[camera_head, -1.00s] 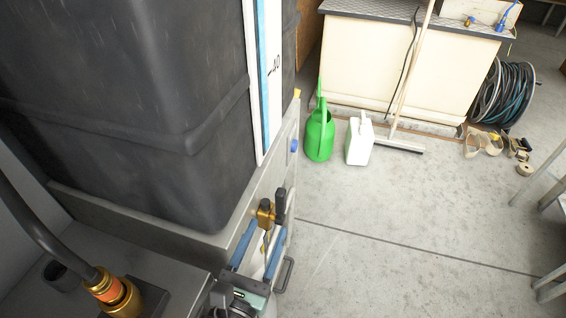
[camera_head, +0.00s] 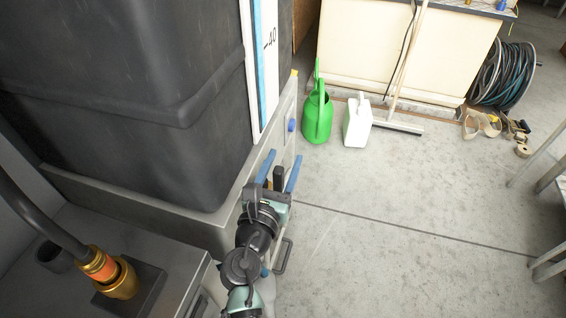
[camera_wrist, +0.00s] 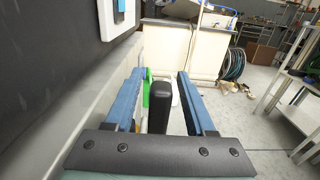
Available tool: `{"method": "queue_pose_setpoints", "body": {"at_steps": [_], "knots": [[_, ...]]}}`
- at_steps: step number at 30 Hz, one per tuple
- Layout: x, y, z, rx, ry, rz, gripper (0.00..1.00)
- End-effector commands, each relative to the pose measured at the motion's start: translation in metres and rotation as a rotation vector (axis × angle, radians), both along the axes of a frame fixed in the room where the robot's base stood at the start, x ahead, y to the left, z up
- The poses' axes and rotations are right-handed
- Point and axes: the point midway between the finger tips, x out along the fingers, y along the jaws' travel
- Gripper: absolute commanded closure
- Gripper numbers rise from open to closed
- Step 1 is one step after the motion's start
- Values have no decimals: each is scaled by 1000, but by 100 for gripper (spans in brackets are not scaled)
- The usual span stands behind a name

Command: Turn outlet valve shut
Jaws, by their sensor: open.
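The outlet valve is a brass valve (camera_head: 268,184) with a black lever handle (camera_head: 278,176), on the front wall below the dark tank; my gripper hides much of it. My gripper (camera_head: 284,158) has blue fingers, open and spread apart. In the wrist view, the black handle (camera_wrist: 160,104) stands upright between the two fingers of my gripper (camera_wrist: 161,74), with gaps visible on both sides. I cannot see any finger touching it.
The dark tank (camera_head: 120,130) and its grey ledge (camera_head: 150,205) lie left. A brass hose fitting (camera_head: 110,270) stands at lower left. A green watering can (camera_head: 317,118) and white canister (camera_head: 357,122) stand on the floor beyond. The concrete floor (camera_head: 400,195) is open on the right.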

Motion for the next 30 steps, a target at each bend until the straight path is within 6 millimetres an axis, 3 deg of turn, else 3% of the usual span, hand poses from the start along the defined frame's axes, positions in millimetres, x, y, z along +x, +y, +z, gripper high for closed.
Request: {"method": "queue_pose_setpoints", "body": {"at_steps": [8, 17, 30], "knots": [[1, -1, 0, 1, -1, 0, 45], [1, 0, 0, 1, -1, 0, 99], [1, 0, 0, 1, 0, 0, 100]]}}
